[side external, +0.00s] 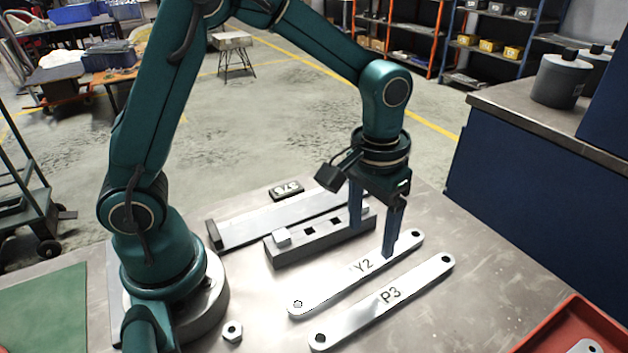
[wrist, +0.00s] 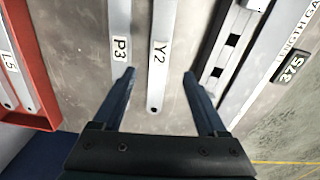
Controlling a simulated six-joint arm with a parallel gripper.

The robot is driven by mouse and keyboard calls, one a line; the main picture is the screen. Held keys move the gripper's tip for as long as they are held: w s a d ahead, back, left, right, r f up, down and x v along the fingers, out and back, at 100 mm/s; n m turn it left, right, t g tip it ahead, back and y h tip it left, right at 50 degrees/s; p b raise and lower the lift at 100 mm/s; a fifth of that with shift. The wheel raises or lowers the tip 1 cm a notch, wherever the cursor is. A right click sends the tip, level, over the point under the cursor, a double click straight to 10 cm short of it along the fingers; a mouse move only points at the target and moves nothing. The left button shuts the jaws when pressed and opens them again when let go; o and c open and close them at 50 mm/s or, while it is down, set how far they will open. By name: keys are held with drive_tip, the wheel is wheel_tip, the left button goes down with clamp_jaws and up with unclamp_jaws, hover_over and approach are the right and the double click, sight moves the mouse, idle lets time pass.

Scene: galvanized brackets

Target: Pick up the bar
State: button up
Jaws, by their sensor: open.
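A flat silver bar marked Y2 (side external: 335,288) lies on the metal table, with a hole showing at each end. A similar bar marked P3 (side external: 375,304) lies beside it, nearer the camera. My gripper (side external: 373,243) is open and empty, pointing down over the far half of the Y2 bar. In the wrist view the Y2 bar (wrist: 160,88) runs between the open fingers (wrist: 159,75). The left fingertip there overlaps the P3 bar (wrist: 119,20). The height of the fingertips above the table is hard to tell.
A dark block with square slots (side external: 290,248) stands close behind the Y2 bar. Behind it lie a long gauge strip (side external: 240,231) and a 375 plate (side external: 287,190). A hex nut (side external: 232,331) lies at the front. A red tray (side external: 545,338) at right holds an L5 bar (wrist: 14,70).

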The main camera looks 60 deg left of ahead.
sight(363, 266)
drive_tip(key=shift+s+d+f+g, duration=0.1)
drive_tip(key=shift+s+f+g, duration=0.05)
drive_tip(key=shift+f, duration=0.3)
drive_tip(key=shift+s+f+g, duration=0.15)
drive_tip(key=shift+f, duration=2.65)
clamp_jaws()
